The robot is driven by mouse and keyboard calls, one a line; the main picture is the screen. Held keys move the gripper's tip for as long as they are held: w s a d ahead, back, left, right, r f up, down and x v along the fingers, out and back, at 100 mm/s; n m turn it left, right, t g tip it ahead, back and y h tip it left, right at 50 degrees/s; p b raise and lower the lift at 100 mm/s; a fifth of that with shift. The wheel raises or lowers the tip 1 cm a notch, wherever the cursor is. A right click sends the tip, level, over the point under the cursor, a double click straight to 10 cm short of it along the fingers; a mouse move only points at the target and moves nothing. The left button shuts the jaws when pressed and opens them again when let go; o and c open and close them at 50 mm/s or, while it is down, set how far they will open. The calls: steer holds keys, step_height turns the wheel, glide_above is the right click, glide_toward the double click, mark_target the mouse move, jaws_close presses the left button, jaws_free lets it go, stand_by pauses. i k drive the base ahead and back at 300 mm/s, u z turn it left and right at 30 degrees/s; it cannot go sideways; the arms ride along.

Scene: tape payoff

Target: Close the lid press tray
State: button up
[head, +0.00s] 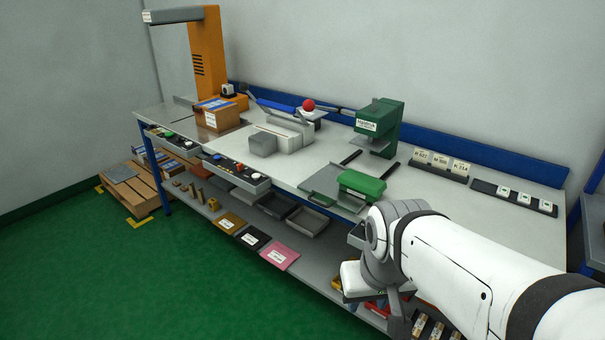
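The green lid press (379,123) stands at the back of the bench, right of centre. Its grey tray (320,179) sticks out in front of the press toward the bench's front edge, with dark bars on both sides running back. A green block (361,185) sits at the tray's right part. My gripper (372,278) is low in front of the bench, below and slightly right of the tray and apart from it. Its fingers are not clear from this side, so I cannot tell whether it is open or shut.
Left on the bench are a cardboard box (218,115), an orange column (208,55) and a white device (283,135). A label rack (440,166) and a dark strip (513,198) lie right. Drawers (236,172) stick out at the front left.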

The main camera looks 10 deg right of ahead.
mark_target(323, 187)
steer(key=z, duration=0.05)
steer(key=i, duration=1)
steer(key=z, duration=0.35)
steer(key=k, duration=1.25)
steer(key=u, duration=0.55)
steer(key=i, duration=1.05)
steer(key=u, duration=0.1)
